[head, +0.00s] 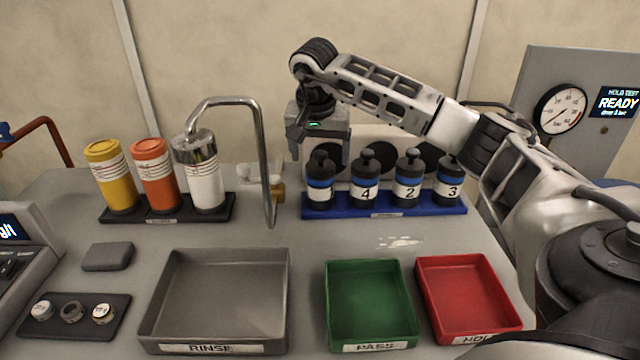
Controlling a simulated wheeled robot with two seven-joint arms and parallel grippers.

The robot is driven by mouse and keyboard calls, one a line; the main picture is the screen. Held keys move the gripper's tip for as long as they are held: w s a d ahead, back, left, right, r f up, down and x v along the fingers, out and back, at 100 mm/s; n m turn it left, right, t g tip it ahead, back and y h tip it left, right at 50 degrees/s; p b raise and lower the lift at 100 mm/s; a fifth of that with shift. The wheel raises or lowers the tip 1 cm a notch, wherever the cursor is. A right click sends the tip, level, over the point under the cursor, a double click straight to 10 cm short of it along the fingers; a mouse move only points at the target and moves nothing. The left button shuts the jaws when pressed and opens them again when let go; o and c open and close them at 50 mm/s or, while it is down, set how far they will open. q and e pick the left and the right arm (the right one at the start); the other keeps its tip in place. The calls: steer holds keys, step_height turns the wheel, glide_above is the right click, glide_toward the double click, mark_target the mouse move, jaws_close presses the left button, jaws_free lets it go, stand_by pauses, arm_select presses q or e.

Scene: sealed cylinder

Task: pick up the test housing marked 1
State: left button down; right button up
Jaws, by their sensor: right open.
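Several black test housings with blue bands and white labels stand upright in a blue rack (385,212) at the back. Three show numbers: the housing marked 4 (364,190), the housing marked 2 (407,192) and the housing marked 3 (448,192). The leftmost housing (320,197) shows no readable number, so I cannot read a 1 on it. My right gripper (319,147) is open and points down, over or just behind the top of this leftmost housing. I cannot tell whether it touches it. My left gripper is out of view.
In front are a grey RINSE tray (213,340), a green PASS tray (372,337) and a red tray (470,330). A curved metal tap (266,170) and a rack with yellow, orange and white canisters (155,178) stand left. A gauge panel (562,107) stands right.

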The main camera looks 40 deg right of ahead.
mark_target(320, 165)
steer(key=shift+x, duration=3.05)
steer(key=shift+s+a, duration=0.1)
steer(key=shift+a, duration=0.1)
steer(key=c, duration=1.3)
steer(key=shift+r, duration=0.15)
steer(key=shift+c, duration=1.1)
steer(key=shift+r, duration=0.1)
